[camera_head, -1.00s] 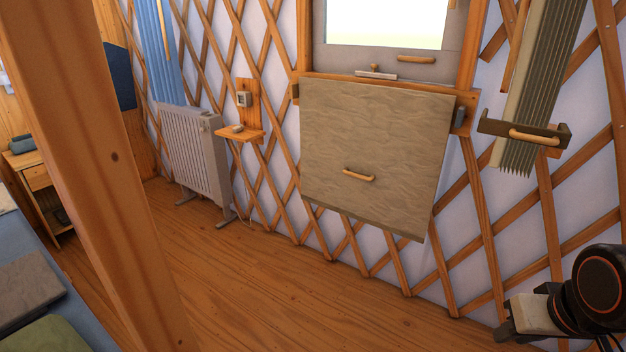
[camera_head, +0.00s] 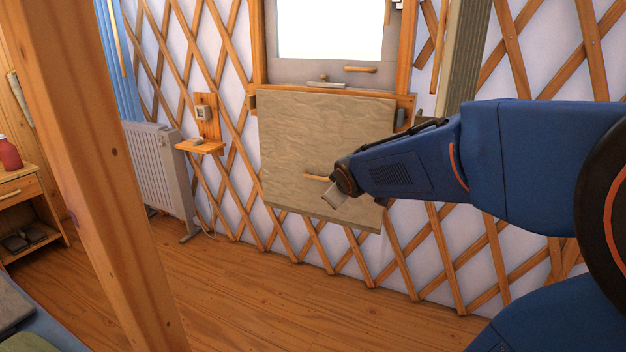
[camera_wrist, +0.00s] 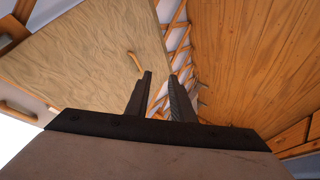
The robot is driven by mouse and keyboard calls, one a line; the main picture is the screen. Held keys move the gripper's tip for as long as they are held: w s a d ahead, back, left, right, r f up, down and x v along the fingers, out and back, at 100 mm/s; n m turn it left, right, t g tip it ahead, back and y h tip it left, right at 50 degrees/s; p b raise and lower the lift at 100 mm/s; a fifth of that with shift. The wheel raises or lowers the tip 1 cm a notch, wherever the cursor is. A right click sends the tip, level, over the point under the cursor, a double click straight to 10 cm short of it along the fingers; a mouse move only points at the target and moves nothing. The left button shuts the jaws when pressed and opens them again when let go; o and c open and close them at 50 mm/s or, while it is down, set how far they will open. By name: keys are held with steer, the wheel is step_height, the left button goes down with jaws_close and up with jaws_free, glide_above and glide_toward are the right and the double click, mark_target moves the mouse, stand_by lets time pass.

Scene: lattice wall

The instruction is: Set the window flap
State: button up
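The window flap (camera_head: 320,135) is a beige panel hanging down below the bright window (camera_head: 330,30), its lower edge slightly off the lattice wall. A small wooden handle (camera_head: 318,177) sits on its lower part and also shows in the wrist view (camera_wrist: 134,63). My gripper (camera_wrist: 159,76) is open and empty, its two dark fingers apart. In the wrist view the handle lies just left of the fingertips, not between them. In the head view my arm partly hides the flap's lower right area and the handle's right end.
A ledge (camera_head: 402,99) runs under the window, with a wooden handle (camera_head: 360,70) on the grey frame above. A white radiator (camera_head: 158,165) and small shelf (camera_head: 200,147) stand left. A wooden post (camera_head: 100,170) crosses the near left. The floor (camera_head: 260,300) below is clear.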

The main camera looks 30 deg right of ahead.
steer(key=w+d+n+t, duration=0.35)
steer(key=w+d, duration=0.35)
steer(key=w, duration=0.5)
steer(key=n+t+y, duration=0.2)
steer(key=n+y, duration=0.2)
steer(key=n, duration=0.4)
glide_toward(318, 179)
steer(key=s+r, duration=0.5)
steer(key=s, duration=0.1)
steer(key=w+d+f+n+t+y, duration=0.1)
steer(key=d+f+n+y, duration=0.25)
steer(key=f, duration=0.25)
steer(key=shift+m+y, duration=0.35)
steer(key=shift+m, duration=0.05)
steer(key=x, duration=1.7)
steer(key=shift+w+d+r, duration=0.1)
steer(key=shift+w+d, duration=0.15)
jaws_close()
